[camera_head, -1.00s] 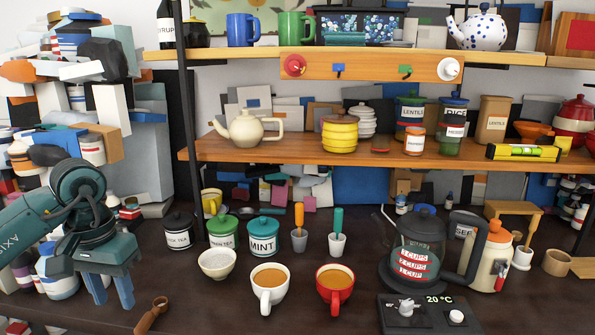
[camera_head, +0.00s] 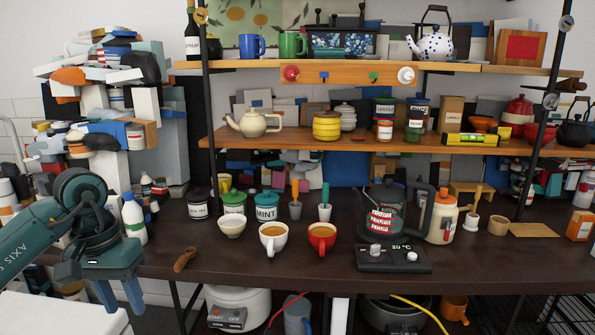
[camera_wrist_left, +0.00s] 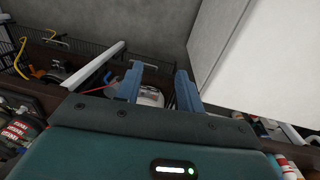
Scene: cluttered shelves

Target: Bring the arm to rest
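My left arm comes in from the left in the head view. Its teal gripper (camera_head: 120,294) points down in front of the table's left front edge, with two blue fingers apart and nothing between them. In the left wrist view the same gripper (camera_wrist_left: 159,85) shows its fingers spread with a clear gap. Past the fingers lie the floor area and things under the table. My right arm and gripper do not show in either view.
The dark table (camera_head: 330,262) holds a white mug (camera_head: 273,238), a red mug (camera_head: 322,237), a wooden scoop (camera_head: 185,259) and a kettle base (camera_head: 393,258). A white surface (camera_head: 50,315) lies below my left gripper. A white block (camera_wrist_left: 250,60) stands right of the fingers in the wrist view.

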